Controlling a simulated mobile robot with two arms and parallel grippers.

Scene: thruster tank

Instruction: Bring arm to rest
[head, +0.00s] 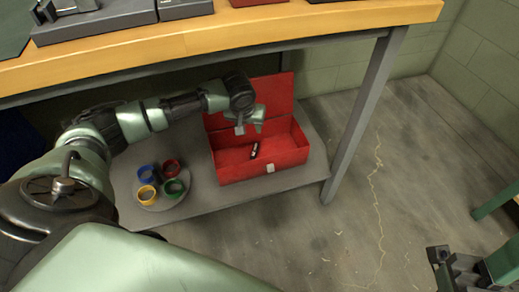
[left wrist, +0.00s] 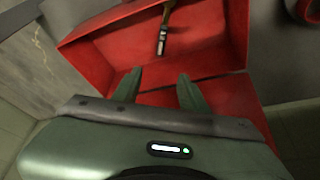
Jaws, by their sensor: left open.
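My left arm reaches in from the left in the head view. Its gripper (head: 249,127) is over the back part of an open red toolbox (head: 262,173) on the grey lower shelf. In the left wrist view, the gripper's two fingers (left wrist: 154,92) are apart with nothing between them. A small dark tool (head: 254,150) lies inside the toolbox. It also shows in the left wrist view (left wrist: 163,38), beyond the fingertips and apart from them. In the head view, part of my right arm shows at the lower right edge, and I cannot tell its jaws there.
A wooden workbench (head: 300,28) stands above the shelf (head: 225,192), with a grey leg (head: 363,105) right of the toolbox.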

